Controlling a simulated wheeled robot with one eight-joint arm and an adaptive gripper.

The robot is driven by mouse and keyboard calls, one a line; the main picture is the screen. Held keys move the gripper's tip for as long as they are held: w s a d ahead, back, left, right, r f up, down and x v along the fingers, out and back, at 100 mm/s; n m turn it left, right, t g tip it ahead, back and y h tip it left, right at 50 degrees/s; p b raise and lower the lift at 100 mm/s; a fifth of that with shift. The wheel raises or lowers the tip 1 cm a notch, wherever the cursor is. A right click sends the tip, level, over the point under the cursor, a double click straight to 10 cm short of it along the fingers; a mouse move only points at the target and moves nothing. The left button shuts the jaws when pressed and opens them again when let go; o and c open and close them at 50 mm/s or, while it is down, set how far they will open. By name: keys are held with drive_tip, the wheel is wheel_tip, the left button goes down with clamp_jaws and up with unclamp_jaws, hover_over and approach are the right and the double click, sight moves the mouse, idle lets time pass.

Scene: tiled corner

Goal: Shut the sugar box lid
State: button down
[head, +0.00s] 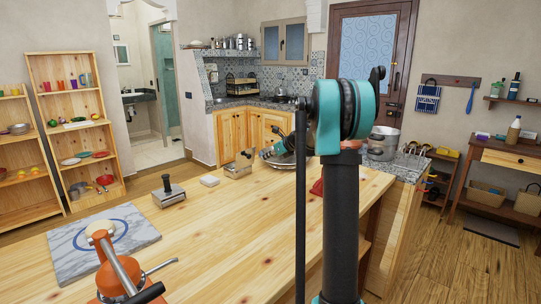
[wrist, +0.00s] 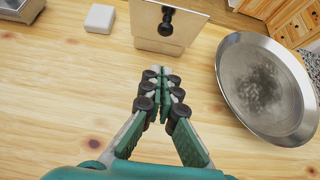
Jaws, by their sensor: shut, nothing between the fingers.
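The sugar box (head: 237,171) is a small pale box on the wooden counter, left of my arm in the head view. In the wrist view the box (wrist: 160,45) is at the top centre. Its lid (wrist: 190,24) appears raised, a flat beige panel with a black knob (wrist: 167,21) facing my gripper. The inside of the box is hidden behind the panel. My gripper (wrist: 160,76) is shut and empty, its fingertips together a short way in front of the box and apart from it.
A round metal pan (wrist: 226,82) lies close to the right of my gripper. A white block (wrist: 99,18) and a metal piece with a dark handle (head: 169,191) are to the left. A marble board (head: 135,215) and an orange juicer (head: 110,275) stand front left. Bare counter lies between.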

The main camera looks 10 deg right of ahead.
sight(247, 155)
drive_tip(key=w+a+f, duration=0.1)
drive_tip(key=w+a, duration=0.3)
drive_tip(key=w, duration=0.1)
drive_tip(key=shift+w+a+f, duration=0.25)
drive_tip(key=shift+w+f, duration=0.1)
drive_tip(key=shift+w, duration=0.05)
drive_tip(key=w+a+r+g+h, duration=0.2)
drive_tip(key=w+g, duration=0.1)
drive_tip(key=w+a+r+g+h, duration=0.1)
drive_tip(key=g, duration=0.1)
drive_tip(key=shift+w+a+h, duration=0.25)
drive_tip(key=shift+h, duration=0.15)
drive_tip(key=shift+w+a+r, duration=0.15)
drive_tip(key=shift+w+a, duration=0.25)
drive_tip(key=shift+w, duration=0.25)
drive_tip(key=w+a+f, duration=0.4)
drive_tip(key=w+a, duration=0.2)
drive_tip(key=w, duration=0.1)
drive_tip(key=shift+w+f, duration=0.25)
drive_tip(key=shift+w, duration=0.15)
